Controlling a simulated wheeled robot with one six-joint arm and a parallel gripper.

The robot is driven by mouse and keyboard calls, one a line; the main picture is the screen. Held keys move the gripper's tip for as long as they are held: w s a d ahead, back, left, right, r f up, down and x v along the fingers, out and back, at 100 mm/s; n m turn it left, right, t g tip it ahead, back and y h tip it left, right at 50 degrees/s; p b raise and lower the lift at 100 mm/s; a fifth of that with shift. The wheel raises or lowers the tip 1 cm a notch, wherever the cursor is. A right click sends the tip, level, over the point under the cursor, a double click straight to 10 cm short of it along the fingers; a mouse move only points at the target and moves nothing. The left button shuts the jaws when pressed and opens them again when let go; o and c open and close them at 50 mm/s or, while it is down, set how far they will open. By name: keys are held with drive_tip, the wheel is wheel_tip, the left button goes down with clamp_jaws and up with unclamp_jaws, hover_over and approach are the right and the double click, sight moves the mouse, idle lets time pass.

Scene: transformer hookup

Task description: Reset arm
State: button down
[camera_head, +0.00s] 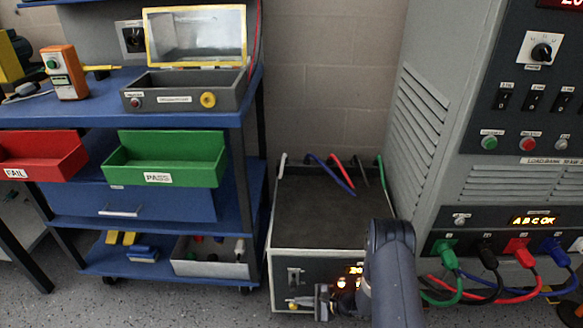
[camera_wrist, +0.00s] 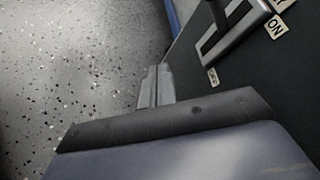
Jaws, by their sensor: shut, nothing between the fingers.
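My gripper (camera_head: 303,301) is low in front of the dark front panel of the grey-topped box (camera_head: 335,215) on the floor, and my arm reaches down across the panel's right part. In the wrist view its two light grey fingers (camera_wrist: 156,85) are together with nothing between them. A lever switch (camera_wrist: 228,28) with an ON label (camera_wrist: 276,27) is on the dark panel, up and right of the fingertips. The switch also shows small in the head view (camera_head: 295,276). I cannot tell whether the fingers touch the panel.
A load bank cabinet (camera_head: 425,110) stands at right, with green, black, red and blue cables plugged in low. A blue cart (camera_head: 245,195) at left carries a yellow-rimmed open-lid box (camera_head: 185,95), a red bin (camera_head: 45,155) and a green bin (camera_head: 165,158). Speckled floor (camera_head: 180,305) is clear in front.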

drive_tip(key=p+v, duration=0.2)
drive_tip(key=v, duration=0.8)
drive_tip(key=shift+w+a+r, duration=0.1)
drive_tip(key=shift+a, duration=0.05)
